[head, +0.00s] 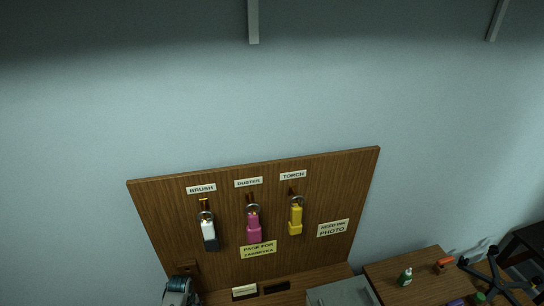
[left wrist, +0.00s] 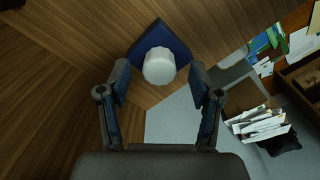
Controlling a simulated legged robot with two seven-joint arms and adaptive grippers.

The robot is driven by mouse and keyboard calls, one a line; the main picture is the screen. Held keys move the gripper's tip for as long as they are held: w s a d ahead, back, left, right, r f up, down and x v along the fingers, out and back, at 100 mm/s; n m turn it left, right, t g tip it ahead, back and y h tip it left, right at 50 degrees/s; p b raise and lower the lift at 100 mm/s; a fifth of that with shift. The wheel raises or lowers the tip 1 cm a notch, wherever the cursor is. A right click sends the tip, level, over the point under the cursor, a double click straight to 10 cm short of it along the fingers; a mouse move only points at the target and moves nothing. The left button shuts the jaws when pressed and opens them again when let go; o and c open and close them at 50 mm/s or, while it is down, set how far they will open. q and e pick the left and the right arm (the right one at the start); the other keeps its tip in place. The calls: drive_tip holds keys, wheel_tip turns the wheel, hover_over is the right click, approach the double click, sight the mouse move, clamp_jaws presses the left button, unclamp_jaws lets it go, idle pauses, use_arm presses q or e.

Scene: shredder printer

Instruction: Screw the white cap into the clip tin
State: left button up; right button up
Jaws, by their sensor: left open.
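In the left wrist view a round white cap (left wrist: 159,66) sits over a dark blue, square-cornered object (left wrist: 178,43), which may be the clip tin. The cap hides its middle, so I cannot tell how far the cap is seated. My left gripper (left wrist: 160,76) is open, with one finger on each side of the cap and visible gaps to both fingers. I see no cap or clip tin in the head view. My right gripper is in neither view.
A side table (head: 425,287) carries small items, including a green-and-white bottle (head: 405,277). Papers (left wrist: 262,122) lie right in the wrist view.

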use_arm(q)
drive_tip(key=n, duration=0.4)
drive_tip(key=shift+d+n, duration=0.1)
drive_tip(key=shift+n, duration=0.2)
drive_tip(key=shift+f+b, duration=0.65)
drive_tip(key=shift+f, duration=0.55)
drive_tip(key=c, duration=1.1)
drive_tip(key=shift+s, duration=0.15)
clamp_jaws()
